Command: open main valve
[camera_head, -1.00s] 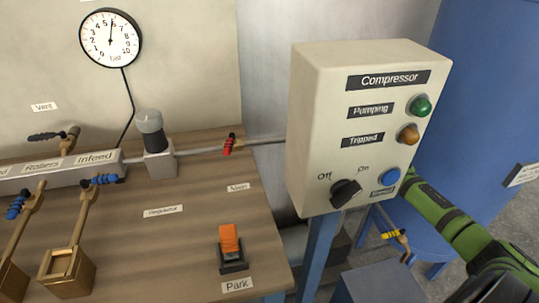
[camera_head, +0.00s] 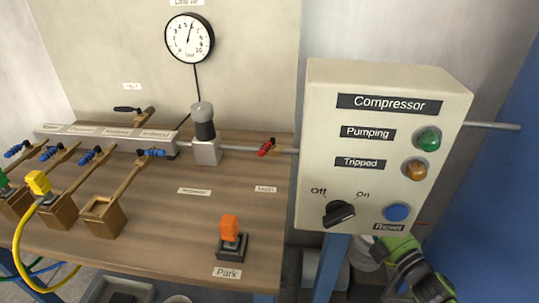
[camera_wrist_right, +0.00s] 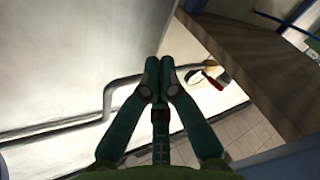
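The main valve (camera_head: 265,147) has a red handle and sits on the grey pipe between the regulator and the compressor box, above a small label on the bench. My right arm shows at the lower right of the head view, below the compressor box; its fingertips are not visible there. In the right wrist view my right gripper (camera_wrist_right: 160,72) has its fingers together with nothing seen between them. A red-handled part (camera_wrist_right: 212,80) shows beyond it beside a pipe; I cannot tell whether it is the main valve. My left gripper is not in view.
The compressor box (camera_head: 390,82) stands right of the bench, with a knob (camera_head: 339,214). Several blue-handled valves line the manifold. The bench between regulator and switch is clear.

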